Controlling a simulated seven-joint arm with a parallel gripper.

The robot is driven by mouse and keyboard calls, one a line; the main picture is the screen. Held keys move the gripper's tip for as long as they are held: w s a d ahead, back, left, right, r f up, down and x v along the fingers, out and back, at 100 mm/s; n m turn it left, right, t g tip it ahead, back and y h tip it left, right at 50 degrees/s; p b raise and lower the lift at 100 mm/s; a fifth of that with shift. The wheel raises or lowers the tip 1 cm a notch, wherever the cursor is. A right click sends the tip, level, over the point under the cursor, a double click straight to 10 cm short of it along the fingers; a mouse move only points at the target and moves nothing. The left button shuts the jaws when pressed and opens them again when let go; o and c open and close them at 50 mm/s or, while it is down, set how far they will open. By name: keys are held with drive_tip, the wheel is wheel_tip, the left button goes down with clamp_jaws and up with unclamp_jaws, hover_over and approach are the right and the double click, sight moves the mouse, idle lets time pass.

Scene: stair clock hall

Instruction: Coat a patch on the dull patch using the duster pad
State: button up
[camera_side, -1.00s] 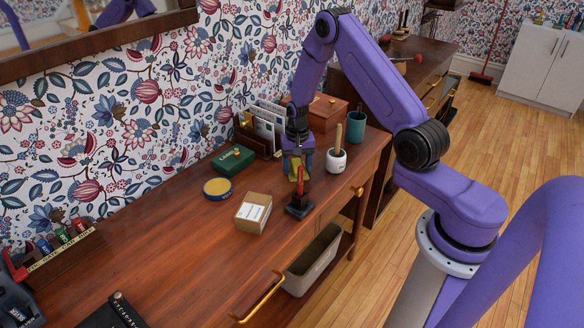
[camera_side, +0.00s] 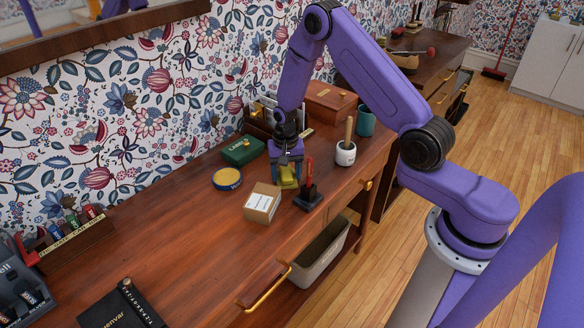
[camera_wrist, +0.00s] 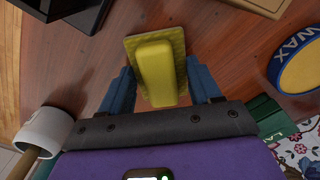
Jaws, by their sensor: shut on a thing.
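The yellow duster pad (camera_side: 288,178) has a flat quilted base and a raised grip, seen clearly in the wrist view (camera_wrist: 155,65). My gripper (camera_side: 286,172) is shut on the pad, with its blue fingers on either side of the grip in the wrist view (camera_wrist: 161,88). I cannot tell whether the pad touches the wood. I cannot make out the dull patch; the arm and pad may hide it. A round wax tin (camera_side: 227,179), yellow with a blue rim, lies left of the gripper.
A cardboard box (camera_side: 262,202) and a black stand with a red upright (camera_side: 308,197) are close in front. A green box (camera_side: 243,151) is behind left. A white pot (camera_side: 345,153) and teal cup (camera_side: 365,122) stand right. The desk's left-centre is clear.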

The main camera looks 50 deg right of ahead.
sight(305, 165)
drive_tip(key=shift+a, duration=0.9)
drive_tip(key=shift+d, duration=5.4)
drive_tip(key=shift+d+r, duration=0.1)
drive_tip(key=shift+d, duration=0.15)
wheel_tip(305, 165, up, 8)
drive_tip(key=shift+w+f, duration=0.15)
drive_tip(key=shift+f, duration=0.1)
